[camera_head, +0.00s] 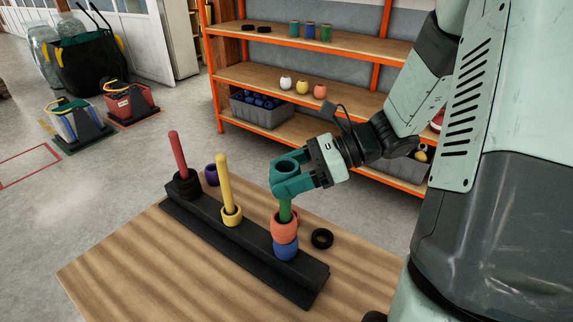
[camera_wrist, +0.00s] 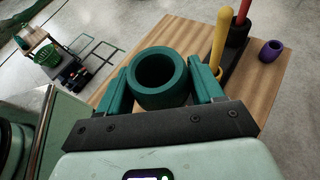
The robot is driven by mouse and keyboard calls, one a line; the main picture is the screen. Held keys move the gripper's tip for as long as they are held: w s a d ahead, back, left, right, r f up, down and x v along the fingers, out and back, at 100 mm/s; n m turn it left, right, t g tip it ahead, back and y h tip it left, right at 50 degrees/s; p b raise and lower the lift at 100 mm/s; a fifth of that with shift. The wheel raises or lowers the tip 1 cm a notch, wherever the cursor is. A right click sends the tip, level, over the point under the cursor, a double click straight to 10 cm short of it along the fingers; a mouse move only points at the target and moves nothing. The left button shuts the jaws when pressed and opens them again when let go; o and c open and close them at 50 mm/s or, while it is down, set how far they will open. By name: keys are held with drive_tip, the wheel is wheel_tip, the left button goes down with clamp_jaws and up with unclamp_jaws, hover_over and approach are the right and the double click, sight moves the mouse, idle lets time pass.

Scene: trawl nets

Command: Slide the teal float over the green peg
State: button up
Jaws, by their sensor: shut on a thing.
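My gripper (camera_head: 291,178) is shut on the teal float (camera_wrist: 160,80), a thick ring that sits between its two teal fingers with the opening facing up. In the head view the float is right above the green peg (camera_head: 285,212). The peg's top is hidden behind the float and fingers, so I cannot tell whether its tip is inside the ring. An orange float (camera_head: 284,229) and, under it, a blue float (camera_head: 285,249) are around the lower green peg. No green peg shows through the ring in the wrist view.
The black base (camera_head: 255,243) also bears a yellow peg (camera_head: 223,180) with a yellow float and a red peg (camera_head: 177,152) with black at its foot. A black float (camera_head: 322,238) and a purple float (camera_head: 212,174) lie on the wooden table (camera_head: 110,270). Orange shelving stands behind.

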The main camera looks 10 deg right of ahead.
drive_tip(key=shift+f, duration=1.55)
drive_tip(key=o, duration=1.1)
drive_tip(key=shift+d, duration=0.1)
drive_tip(key=v, duration=1)
drive_tip(key=shift+d+r, duration=0.2)
drive_tip(key=shift+r, duration=0.05)
